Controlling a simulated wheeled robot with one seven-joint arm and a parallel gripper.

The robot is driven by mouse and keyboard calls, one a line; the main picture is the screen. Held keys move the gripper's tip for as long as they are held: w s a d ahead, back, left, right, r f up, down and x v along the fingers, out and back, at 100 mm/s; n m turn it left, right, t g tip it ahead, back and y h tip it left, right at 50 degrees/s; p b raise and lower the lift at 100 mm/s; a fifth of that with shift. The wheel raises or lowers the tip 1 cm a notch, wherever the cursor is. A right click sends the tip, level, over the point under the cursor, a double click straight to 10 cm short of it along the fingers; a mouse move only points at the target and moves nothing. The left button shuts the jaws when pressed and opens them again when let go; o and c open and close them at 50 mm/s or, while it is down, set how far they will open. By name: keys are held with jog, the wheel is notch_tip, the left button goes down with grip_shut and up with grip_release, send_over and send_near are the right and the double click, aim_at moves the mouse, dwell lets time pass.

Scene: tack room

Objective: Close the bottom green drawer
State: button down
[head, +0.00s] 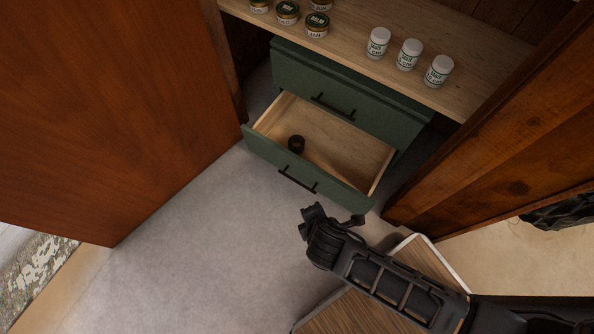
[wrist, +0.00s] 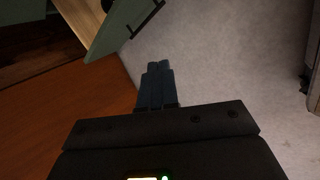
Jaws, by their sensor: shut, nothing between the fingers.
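The bottom green drawer (head: 260,147) is pulled out of the green cabinet, with its pale wood inside showing. Its front has a black bar handle (head: 297,181). A small dark jar (head: 296,144) sits in the drawer. The closed green drawer (head: 345,92) above it has a similar handle. My gripper (head: 312,211) is shut and empty, in front of and apart from the drawer front, below its right half in the head view. In the wrist view my shut fingers (wrist: 159,70) point toward the floor, with the green drawer front (wrist: 122,25) at the upper left.
A wooden shelf (head: 450,99) above the cabinet holds several jars and white bottles (head: 409,54). A large brown door panel (head: 100,110) stands left, and a wooden panel (head: 500,130) stands right, close to the drawer. Grey floor (head: 200,240) is clear in front.

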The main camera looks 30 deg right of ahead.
jog(key=w+a+f+n+g+h+b, duration=0.1)
jog(key=w+a+f+n+h+b, duration=0.2)
jog(key=w+f+b, duration=0.5)
jog(key=n+h+b, duration=0.3)
jog(key=b, duration=0.6)
send_near(301, 164)
jog(key=shift+g, duration=0.3)
jog(key=x, duration=0.5)
jog(key=shift+w+a+f, duration=0.15)
jog(key=shift+f, duration=0.2)
jog(key=shift+w+d+r, duration=0.1)
jog(key=shift+w+d, duration=0.05)
jog(key=shift+d, duration=0.25)
jog(key=shift+d, duration=0.1)
jog(key=shift+w+d, duration=0.1)
jog(key=shift+d, duration=0.1)
jog(key=w+d, duration=0.4)
jog(key=d, duration=0.6)
jog(key=w+d, duration=0.4)
jog(key=d, duration=0.6)
jog(key=shift+w+d, duration=0.2)
jog(key=shift+w, duration=0.05)
